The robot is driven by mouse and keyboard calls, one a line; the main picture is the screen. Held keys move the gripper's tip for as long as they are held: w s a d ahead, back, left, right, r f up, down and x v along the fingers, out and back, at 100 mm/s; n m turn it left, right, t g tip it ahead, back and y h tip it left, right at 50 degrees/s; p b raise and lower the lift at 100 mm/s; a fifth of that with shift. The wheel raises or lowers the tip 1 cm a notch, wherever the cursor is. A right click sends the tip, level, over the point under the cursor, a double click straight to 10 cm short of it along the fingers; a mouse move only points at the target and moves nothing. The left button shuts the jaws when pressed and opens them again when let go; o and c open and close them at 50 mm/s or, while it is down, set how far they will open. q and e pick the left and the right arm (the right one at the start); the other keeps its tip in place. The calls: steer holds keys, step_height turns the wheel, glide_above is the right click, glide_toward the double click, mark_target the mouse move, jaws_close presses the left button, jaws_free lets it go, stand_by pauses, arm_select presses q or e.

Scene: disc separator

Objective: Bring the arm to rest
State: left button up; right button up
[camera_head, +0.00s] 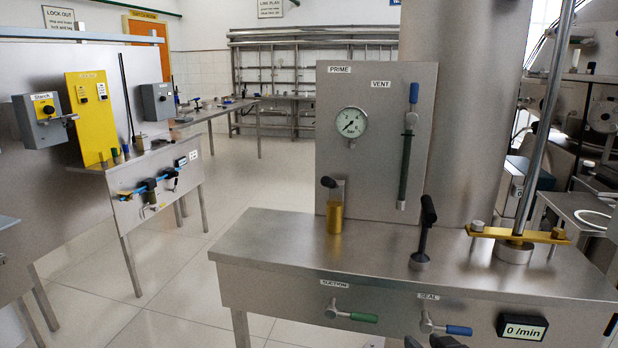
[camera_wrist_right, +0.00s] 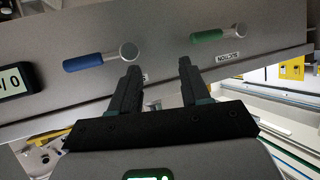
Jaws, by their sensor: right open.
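My right gripper (camera_head: 432,342) shows only as dark tips at the bottom edge of the head view, low in front of the steel bench (camera_head: 420,250). In the right wrist view my right gripper (camera_wrist_right: 158,66) has its two black fingers apart, with nothing between them. The fingers point at the bench's front panel. The blue SEAL handle (camera_wrist_right: 90,62) is to their left and the green SUCTION handle (camera_wrist_right: 208,36) to their right; neither is held. My left gripper is in neither view.
The bench carries a gauge panel (camera_head: 375,90), a brass cylinder (camera_head: 335,216), a black lever (camera_head: 428,212) and a yellow crossbar (camera_head: 518,234) on a post. A "0 /min" display (camera_head: 522,327) is on its front. Another workstation (camera_head: 155,195) stands left. Open floor (camera_head: 190,285) lies between.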

steer(key=s+a+f+g+y, duration=0.1)
steer(key=s+a+f+g, duration=0.3)
steer(key=f, duration=0.5)
steer(key=s+a+f+m+g, duration=0.1)
steer(key=s+f+g, duration=0.1)
steer(key=s+f, duration=0.6)
steer(key=s+a+f+g+y, duration=0.1)
steer(key=s+a+f+g, duration=0.25)
steer(key=f, duration=0.65)
steer(key=s+a+f+m+g, duration=0.1)
steer(key=s+f, duration=0.1)
steer(key=s, duration=0.4)
steer(key=s+a+f+g, duration=0.1)
steer(key=s+f+g, duration=0.15)
steer(key=s, duration=0.25)
step_height(320, 180, up, 12)
steer(key=p, duration=1.2)
steer(key=shift+s+r+m, duration=0.2)
steer(key=shift+s+m, duration=0.2)
steer(key=shift+a, duration=0.1)
